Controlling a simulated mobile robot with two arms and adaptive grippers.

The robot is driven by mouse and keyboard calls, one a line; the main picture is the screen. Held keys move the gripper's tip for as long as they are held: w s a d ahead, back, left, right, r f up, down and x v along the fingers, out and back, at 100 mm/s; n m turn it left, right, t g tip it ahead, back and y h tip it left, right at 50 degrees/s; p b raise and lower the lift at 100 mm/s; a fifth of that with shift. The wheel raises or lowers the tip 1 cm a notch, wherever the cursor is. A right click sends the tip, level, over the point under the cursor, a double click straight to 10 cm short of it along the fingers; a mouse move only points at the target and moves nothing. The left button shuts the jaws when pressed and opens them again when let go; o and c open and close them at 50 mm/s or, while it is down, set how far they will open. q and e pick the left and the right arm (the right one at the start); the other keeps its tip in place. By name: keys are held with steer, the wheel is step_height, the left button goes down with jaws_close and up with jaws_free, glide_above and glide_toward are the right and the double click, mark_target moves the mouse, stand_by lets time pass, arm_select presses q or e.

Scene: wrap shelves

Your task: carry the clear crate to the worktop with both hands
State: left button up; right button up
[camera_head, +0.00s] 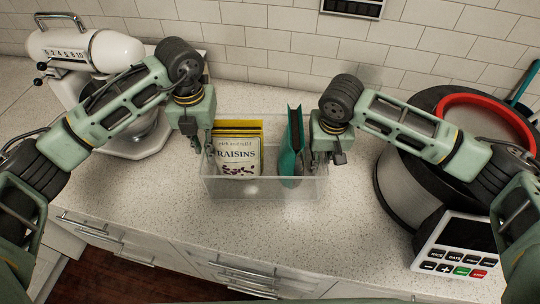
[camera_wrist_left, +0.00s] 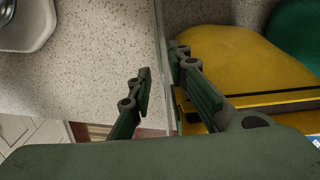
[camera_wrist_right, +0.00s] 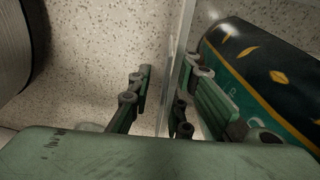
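The clear crate (camera_head: 265,189) appears to rest on the speckled counter, upright. It holds yellow raisins packages (camera_head: 238,155) on its left and a teal package (camera_head: 291,150) on its right. My left gripper (camera_head: 204,146) is at the crate's left end. In the left wrist view its open fingers (camera_wrist_left: 162,75) straddle the crate's clear wall, with a gap showing. My right gripper (camera_head: 326,156) is at the right end. In the right wrist view its open fingers (camera_wrist_right: 168,78) stand on either side of the wall. The crate's underside is hidden.
A white stand mixer (camera_head: 90,55) stands at the left. A large dark round appliance (camera_head: 405,190) with a red ring (camera_head: 480,108) and a button panel (camera_head: 458,245) stands at the right. The tiled wall (camera_head: 270,45) is behind. Counter in front of the crate is clear.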

arm_select(q)
steer(key=shift+d, duration=0.1)
arm_select(e)
steer(key=shift+a, duration=0.15)
arm_select(q)
steer(key=shift+w+r, duration=0.1)
steer(key=shift+r, duration=0.25)
arm_select(e)
steer(key=shift+r, duration=0.3)
steer(key=r, duration=0.3)
steer(key=s+r, duration=0.1)
steer(key=r, duration=0.7)
steer(key=shift+s+a+r, duration=0.1)
steer(key=shift+s+r, duration=0.1)
steer(key=shift+s, duration=0.15)
arm_select(q)
step_height(320, 180, up, 11)
steer(key=shift+r, duration=0.1)
